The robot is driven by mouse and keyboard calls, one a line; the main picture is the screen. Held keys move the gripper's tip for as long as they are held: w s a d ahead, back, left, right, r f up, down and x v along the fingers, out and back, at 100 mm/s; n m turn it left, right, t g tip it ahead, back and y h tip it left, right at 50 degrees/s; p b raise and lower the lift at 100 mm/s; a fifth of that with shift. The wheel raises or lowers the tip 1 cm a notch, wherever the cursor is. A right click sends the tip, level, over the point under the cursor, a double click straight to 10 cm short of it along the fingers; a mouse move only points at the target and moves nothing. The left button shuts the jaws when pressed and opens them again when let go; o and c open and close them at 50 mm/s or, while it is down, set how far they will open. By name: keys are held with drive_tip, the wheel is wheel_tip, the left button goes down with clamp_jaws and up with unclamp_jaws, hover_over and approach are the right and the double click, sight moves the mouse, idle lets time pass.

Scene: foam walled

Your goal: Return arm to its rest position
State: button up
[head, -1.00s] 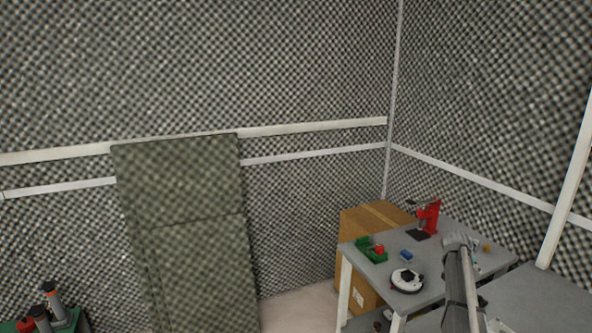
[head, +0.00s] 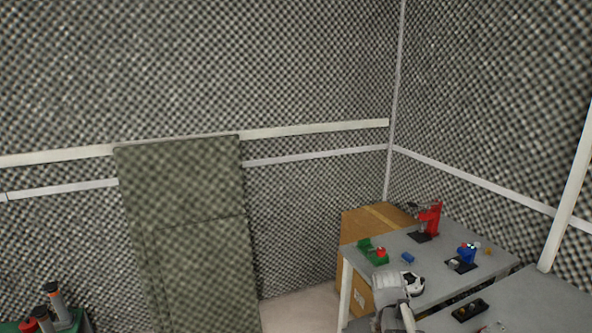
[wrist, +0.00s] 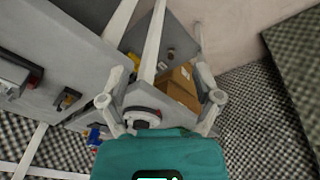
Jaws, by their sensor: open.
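My gripper (wrist: 160,98) is open in the wrist view, its two pale fingers spread apart with nothing held between them. Its teal body fills the bottom of that view. In the head view, part of my arm shows at the lower right, in front of the near edge of the grey table (head: 441,286). The fingers cannot be made out there. My arm partly covers a white round device (head: 415,284), which also shows beside the left finger in the wrist view (wrist: 142,117).
The table holds a red press (head: 431,218), a green tray (head: 366,250) with a red piece, a blue block (head: 407,258) and a blue device (head: 467,252). A black holder (head: 469,310) lies on a nearer grey surface. A cardboard box (head: 358,225) stands behind the table. Foam walls enclose the corner.

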drive_tip(key=s+a+n+g+y, duration=0.1)
drive_tip(key=s+a+n, duration=0.2)
drive_tip(key=s+a, duration=0.5)
drive_tip(key=shift+s+a+y, duration=0.35)
drive_tip(key=shift+s+y, duration=0.05)
drive_tip(key=shift+s, duration=0.4)
drive_tip(key=shift+w, duration=0.15)
idle(0.4)
